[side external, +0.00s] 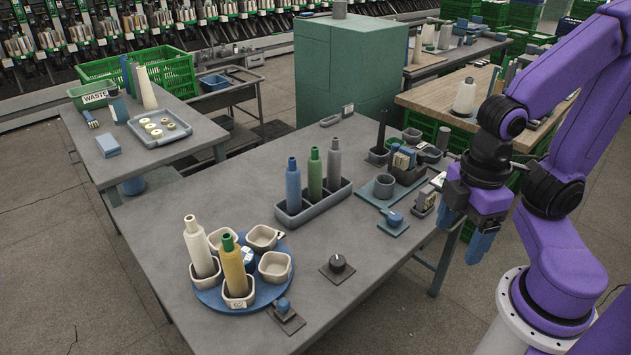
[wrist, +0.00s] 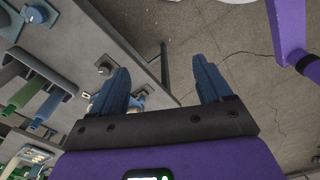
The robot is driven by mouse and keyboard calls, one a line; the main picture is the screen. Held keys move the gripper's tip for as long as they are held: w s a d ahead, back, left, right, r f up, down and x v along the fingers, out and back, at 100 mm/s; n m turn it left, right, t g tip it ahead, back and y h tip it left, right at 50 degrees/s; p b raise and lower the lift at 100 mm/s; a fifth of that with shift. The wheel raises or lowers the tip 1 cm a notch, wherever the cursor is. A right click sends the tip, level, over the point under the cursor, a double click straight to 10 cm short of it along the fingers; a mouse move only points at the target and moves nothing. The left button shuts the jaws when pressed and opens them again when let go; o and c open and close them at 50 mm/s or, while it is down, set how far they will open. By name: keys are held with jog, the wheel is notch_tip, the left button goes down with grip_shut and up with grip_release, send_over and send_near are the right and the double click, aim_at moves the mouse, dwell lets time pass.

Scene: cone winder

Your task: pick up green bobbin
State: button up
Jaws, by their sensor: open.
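The green bobbin (side external: 314,174) stands upright in the grey rack (side external: 322,206) on the table, between a blue bobbin (side external: 293,188) and a grey bobbin (side external: 333,165). In the wrist view the green bobbin (wrist: 22,96) shows at the left edge. My gripper (side external: 468,230) hangs off the table's right side, well apart from the rack. Its blue fingers are spread and empty, and in the wrist view the gap between them (wrist: 165,82) shows floor and the table edge.
A round blue turntable (side external: 212,300) at the front left holds cups, a cream bobbin (side external: 198,250) and a yellow bobbin with a green top (side external: 234,270). A black knob (side external: 337,264) sits right of it. Small pots and a dark caddy (side external: 408,174) stand between my gripper and the rack.

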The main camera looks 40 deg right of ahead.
jog(key=w+a+r+n, duration=0.1)
jog(key=w+a+r, duration=0.15)
jog(key=w, duration=0.35)
jog(key=w+a+r+n, duration=0.1)
jog(key=w+a, duration=0.2)
jog(key=w, duration=0.4)
jog(key=w+r+n, duration=0.2)
jog(key=w+n, duration=0.1)
jog(key=w, duration=1.2)
jog(key=n+h, duration=0.2)
jog(key=n, duration=0.3)
send_over(315, 160)
notch_tip(315, 160, down, 4)
jog(key=r, duration=0.1)
jog(key=f, duration=1.1)
jog(key=w+d+f, duration=0.1)
jog(key=f, duration=0.5)
jog(key=c, duration=1)
